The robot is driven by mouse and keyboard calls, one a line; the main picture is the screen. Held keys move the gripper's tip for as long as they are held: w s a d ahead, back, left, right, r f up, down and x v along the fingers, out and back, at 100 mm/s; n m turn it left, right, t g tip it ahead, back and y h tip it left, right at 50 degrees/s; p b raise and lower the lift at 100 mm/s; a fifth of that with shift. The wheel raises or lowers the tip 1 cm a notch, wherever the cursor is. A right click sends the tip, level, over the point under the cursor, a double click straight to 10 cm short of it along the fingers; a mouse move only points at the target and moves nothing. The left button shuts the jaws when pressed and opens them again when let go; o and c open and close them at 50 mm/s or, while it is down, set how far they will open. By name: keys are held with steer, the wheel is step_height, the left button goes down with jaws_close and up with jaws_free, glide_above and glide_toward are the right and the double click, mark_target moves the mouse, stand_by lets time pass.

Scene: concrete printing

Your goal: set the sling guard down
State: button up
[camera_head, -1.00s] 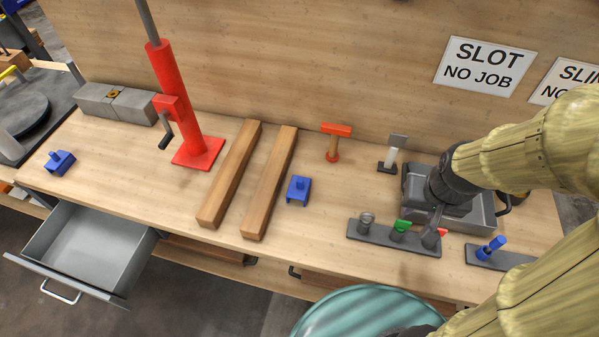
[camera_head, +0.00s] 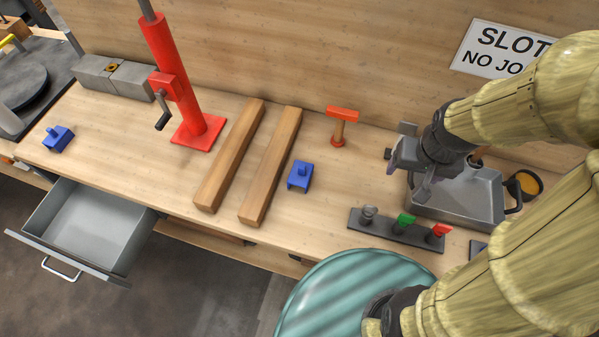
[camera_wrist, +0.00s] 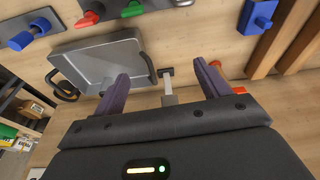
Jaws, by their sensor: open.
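Two blue saddle-shaped blocks with a knob on top look like the sling guards. One blue block (camera_head: 301,176) stands on the bench just right of the wooden beams, and it also shows at the top of the wrist view (camera_wrist: 258,16). The other blue block (camera_head: 58,138) stands at the bench's left end. My gripper (camera_head: 408,172) is open and empty, above the bench by the tray's left edge, well right of the nearer blue block. In the wrist view my fingers (camera_wrist: 163,76) are apart, with an upright grey-bladed tool (camera_wrist: 169,88) standing beyond the gap between them.
Two wooden beams (camera_head: 270,165) lie mid-bench beside a red jack-like stand (camera_head: 200,128). A grey tray (camera_head: 465,195) and a rack of knobs (camera_head: 385,228) are on the right. An open drawer (camera_head: 85,225) juts out at front left.

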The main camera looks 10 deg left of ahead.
steer(key=w+a+f+g, duration=0.2)
steer(key=w+a, duration=0.5)
steer(key=a, duration=0.6)
steer(key=m, duration=0.1)
glide_above(301, 162)
steer(key=s, duration=0.3)
steer(key=shift+d+f+g+b, duration=0.3)
steer(key=shift+f+b, duration=0.1)
steer(key=shift+f, duration=0.45)
step_height(301, 162, down, 12)
steer(key=shift+f+p, duration=0.1)
steer(key=shift+p, duration=0.3)
